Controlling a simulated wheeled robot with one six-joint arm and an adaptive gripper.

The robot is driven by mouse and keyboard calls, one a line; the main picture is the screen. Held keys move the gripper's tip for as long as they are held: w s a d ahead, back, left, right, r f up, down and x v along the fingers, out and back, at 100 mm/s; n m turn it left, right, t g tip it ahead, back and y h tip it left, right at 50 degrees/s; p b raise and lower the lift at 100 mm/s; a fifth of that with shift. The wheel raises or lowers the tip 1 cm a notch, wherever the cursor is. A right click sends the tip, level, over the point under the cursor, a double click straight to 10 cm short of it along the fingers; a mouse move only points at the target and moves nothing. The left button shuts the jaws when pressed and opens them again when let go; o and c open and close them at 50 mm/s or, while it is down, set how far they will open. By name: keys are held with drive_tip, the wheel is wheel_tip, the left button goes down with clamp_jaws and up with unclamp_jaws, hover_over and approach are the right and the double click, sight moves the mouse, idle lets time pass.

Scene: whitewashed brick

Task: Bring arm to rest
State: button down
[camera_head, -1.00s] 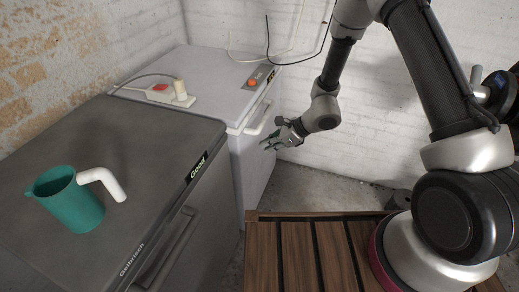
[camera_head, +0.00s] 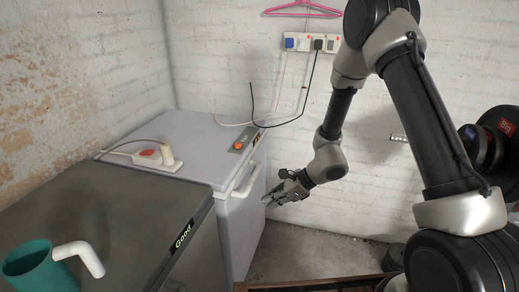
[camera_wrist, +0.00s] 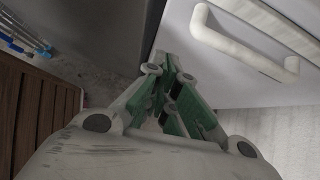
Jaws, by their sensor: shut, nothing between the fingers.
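My gripper (camera_head: 273,199) is at the end of my arm, to the right of the white chest freezer's front in the head view. It hangs in the air near the freezer's handle, pointing left and down. In the wrist view my gripper (camera_wrist: 172,62) has its green-padded fingers drawn together, with nothing between them. My arm comes down from the upper right, bent at the elbow.
The white freezer (camera_head: 200,135) has a white handle (camera_head: 243,182) and a power strip (camera_head: 157,158) on its lid. The dark freezer (camera_head: 110,222) carries a teal mug (camera_head: 40,270). A brown slatted surface (camera_wrist: 35,105) lies left in the wrist view. Wall sockets (camera_head: 312,42) hang behind.

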drive_tip(key=s+d+r+n+g+h, duration=0.2)
drive_tip(key=s+d+r+n+g, duration=0.45)
drive_tip(key=s+n, duration=0.5)
drive_tip(key=s+d+r+n+t+h, duration=0.2)
drive_tip(key=s+d+r+n+t, duration=0.1)
drive_tip(key=d+r, duration=0.4)
drive_tip(key=s+d+r+n+t+h, duration=0.2)
drive_tip(key=s+d+r+n, duration=0.1)
drive_tip(key=d+r, duration=0.5)
drive_tip(key=s+d+r+n+t+h, duration=0.2)
drive_tip(key=s+d+r, duration=0.3)
drive_tip(key=r, duration=0.6)
drive_tip(key=shift+s+d+r+n+t+h, duration=0.35)
drive_tip(key=shift+d+n+t, duration=0.2)
drive_tip(key=shift+d+t, duration=0.5)
